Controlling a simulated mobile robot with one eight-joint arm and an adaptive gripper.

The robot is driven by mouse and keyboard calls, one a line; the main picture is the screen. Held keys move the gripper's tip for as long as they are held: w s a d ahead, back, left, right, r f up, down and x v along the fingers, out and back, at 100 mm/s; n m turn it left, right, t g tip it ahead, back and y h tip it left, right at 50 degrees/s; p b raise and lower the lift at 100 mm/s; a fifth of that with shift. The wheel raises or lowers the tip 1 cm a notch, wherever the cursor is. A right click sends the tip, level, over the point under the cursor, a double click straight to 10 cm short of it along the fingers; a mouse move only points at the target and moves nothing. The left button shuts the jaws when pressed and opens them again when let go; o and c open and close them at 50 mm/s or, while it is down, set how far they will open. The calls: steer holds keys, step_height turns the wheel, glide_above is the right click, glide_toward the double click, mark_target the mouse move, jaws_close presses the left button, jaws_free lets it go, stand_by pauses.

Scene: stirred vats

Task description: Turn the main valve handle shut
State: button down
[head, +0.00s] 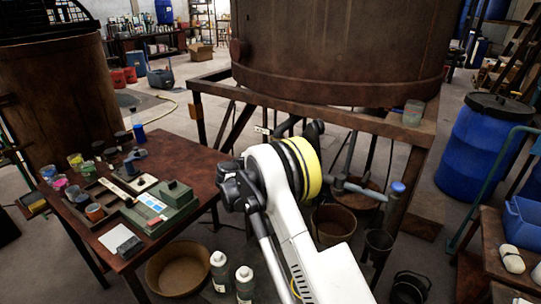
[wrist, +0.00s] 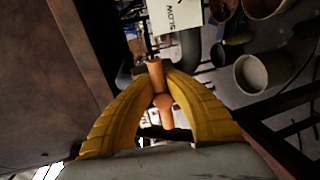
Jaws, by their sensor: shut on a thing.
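In the wrist view an orange valve handle (wrist: 155,78) stands between the yellow fingers of my gripper (wrist: 157,73). The fingers are closed on it, one on each side, near its upper part. Its rounded lower end (wrist: 168,119) shows between the fingers. A dark pipe (wrist: 190,65) runs close behind the fingertips. In the head view my own arm hides the gripper and the handle. Part of a dark pipe (head: 289,125) shows just beyond the arm, under the big vat (head: 340,50).
A small sign reading SLOW (wrist: 175,14) is beside the pipe. The vat's brown frame (head: 305,107) is close above. Another pipe with a blue end (head: 398,187) lies to the right. A cluttered table (head: 120,259) stands left; buckets (head: 334,221) sit below.

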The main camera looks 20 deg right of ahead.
steer(key=c, duration=1.4)
jaws_free()
steer(key=shift+a, duration=0.1)
steer(key=v, duration=1.2)
steer(key=s+r+m+g+y, duration=0.1)
steer(key=s+r+m+y, duration=0.15)
steer(key=s+r, duration=0.45)
steer(key=s+r+m+g+y, duration=0.15)
steer(key=s+y, duration=0.25)
steer(key=s, duration=0.7)
steer(key=s+a+f+m+y, duration=0.1)
steer(key=s+a+y, duration=0.1)
steer(key=s, duration=0.5)
steer(key=s+a+f+y, duration=0.1)
steer(key=s+a+y, duration=0.1)
steer(key=s, duration=0.6)
steer(key=s+a+f+m+y, duration=0.1)
steer(key=s+a, duration=0.3)
steer(key=s, duration=0.4)
steer(key=shift+a+m+t+y, duration=0.15)
steer(key=shift+m+t+y, duration=0.2)
steer(key=shift+y, duration=0.4)
